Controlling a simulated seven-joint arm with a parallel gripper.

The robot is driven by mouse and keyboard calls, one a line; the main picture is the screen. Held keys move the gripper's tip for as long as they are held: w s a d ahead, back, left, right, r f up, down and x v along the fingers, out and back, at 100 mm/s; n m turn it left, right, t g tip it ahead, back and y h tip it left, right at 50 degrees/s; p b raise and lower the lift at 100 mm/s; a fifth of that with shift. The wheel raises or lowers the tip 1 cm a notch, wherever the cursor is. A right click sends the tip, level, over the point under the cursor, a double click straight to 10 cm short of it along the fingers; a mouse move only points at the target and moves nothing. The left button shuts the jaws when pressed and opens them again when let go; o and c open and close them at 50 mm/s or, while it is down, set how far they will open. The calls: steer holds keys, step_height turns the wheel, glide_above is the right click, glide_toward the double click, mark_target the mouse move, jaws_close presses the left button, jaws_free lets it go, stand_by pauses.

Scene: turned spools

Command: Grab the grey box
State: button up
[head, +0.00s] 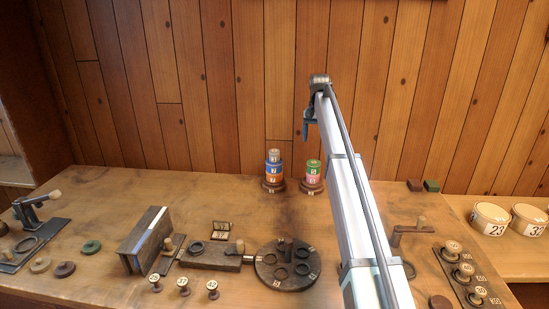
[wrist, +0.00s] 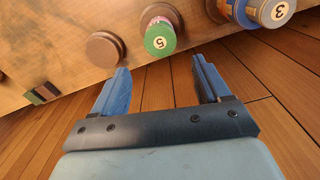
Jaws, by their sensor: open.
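A small round grey box (head: 273,155) marked 3 sits on top of a stack, above a blue piece (head: 273,167) and an orange piece (head: 273,178). In the wrist view the grey box (wrist: 276,12) shows at the top right, partly cut off by the edge. My gripper (head: 306,136) hangs above and to the right of that stack in the head view. In the wrist view my gripper (wrist: 160,65) has its blue fingers apart with nothing between them. It is apart from the grey box.
A second stack, with a green top piece (head: 313,164) over a pink one (head: 312,179), stands just right. A dark round tray (head: 262,272) and a striped upright block (head: 146,240) are nearer the front. The wooden wall (head: 220,90) is behind. The table's back left is clear.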

steer(key=shift+a, duration=0.1)
steer(key=n+t+y, duration=0.2)
steer(key=n+y, duration=0.2)
steer(key=n, duration=0.9)
glide_toward(275, 151)
steer(key=shift+t, duration=0.3)
steer(key=x, duration=0.5)
steer(key=shift+s+f, duration=0.2)
steer(key=shift+f, duration=0.3)
steer(key=shift+a+x, duration=0.2)
steer(key=shift+x, duration=2.3)
steer(key=shift+w+r, duration=0.1)
steer(key=c, duration=1.1)
